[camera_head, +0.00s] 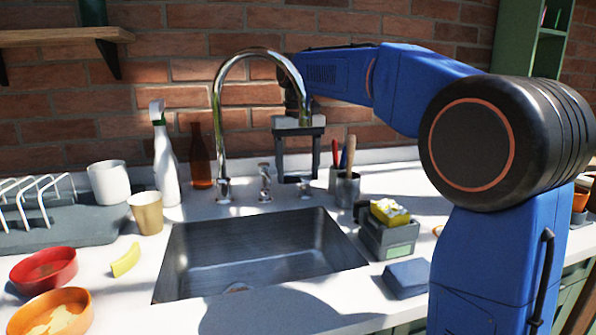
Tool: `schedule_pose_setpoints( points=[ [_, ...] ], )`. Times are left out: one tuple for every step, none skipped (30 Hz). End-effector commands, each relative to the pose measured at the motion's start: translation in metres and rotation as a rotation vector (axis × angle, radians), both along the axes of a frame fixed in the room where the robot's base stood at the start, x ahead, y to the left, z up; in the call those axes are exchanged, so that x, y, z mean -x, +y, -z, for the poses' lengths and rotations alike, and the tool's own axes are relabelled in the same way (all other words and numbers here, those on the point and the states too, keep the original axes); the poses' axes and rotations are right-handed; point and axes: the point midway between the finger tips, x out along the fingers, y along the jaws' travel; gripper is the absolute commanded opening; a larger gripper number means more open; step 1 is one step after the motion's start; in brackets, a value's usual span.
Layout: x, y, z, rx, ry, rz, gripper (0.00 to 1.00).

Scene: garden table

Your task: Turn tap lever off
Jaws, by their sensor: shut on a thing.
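The chrome tap (219,125) stands behind the sink, its tall spout arching up and over to the right. A small chrome tap fitting (265,182) stands upright just right of the spout's foot. The tap lever (305,191) is further right, partly hidden by my gripper. My gripper (297,179) points down behind the sink's back edge, its dark jaws at the lever. It is shut on the lever; the exact contact is small and hard to see. The steel sink (260,250) looks empty, and no running water is visible.
A white spray bottle (164,165) and brown bottle (201,165) stand left of the tap. A metal utensil cup (347,188) and a grey caddy with a sponge (388,238) are close on the right. Bowls (45,270), a cup (147,213) and a dish rack (50,225) fill the left.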

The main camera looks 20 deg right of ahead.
Motion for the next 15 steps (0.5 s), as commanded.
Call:
schedule_pose_setpoints(
  points=[
    [-0.0009, -0.0001, -0.0013, 0.000, -0.005, 0.000, 0.70],
    [-0.0009, -0.0001, -0.0012, 0.000, -0.005, 0.000, 0.78],
    [-0.0008, -0.0001, -0.0011, 0.000, -0.004, 0.000, 0.84],
    [-0.0007, -0.0001, -0.0010, 0.000, -0.004, 0.000, 0.84],
    [-0.0006, -0.0001, -0.0009, 0.000, -0.004, -0.001, 0.84],
    [-0.0006, -0.0001, -0.0009, 0.000, -0.003, -0.001, 0.84],
    [-0.0005, 0.0000, -0.0008, 0.000, -0.003, -0.001, 0.84],
    [-0.0005, 0.0000, -0.0007, 0.000, -0.003, -0.001, 0.84],
    [-0.0004, 0.0000, -0.0007, 0.000, -0.002, -0.001, 0.84],
    [-0.0004, 0.0000, -0.0006, 0.000, -0.002, -0.001, 0.84],
    [-0.0004, 0.0000, -0.0007, 0.000, -0.002, -0.001, 0.84],
    [-0.0004, 0.0000, -0.0013, 0.000, -0.002, -0.001, 0.84],
    [-0.0004, 0.0000, -0.0022, 0.000, -0.002, -0.001, 0.84],
    [-0.0005, 0.0000, -0.0036, 0.000, -0.002, -0.001, 0.84],
    [-0.0007, 0.0001, -0.0064, 0.000, -0.003, -0.001, 0.84]
  ],
)
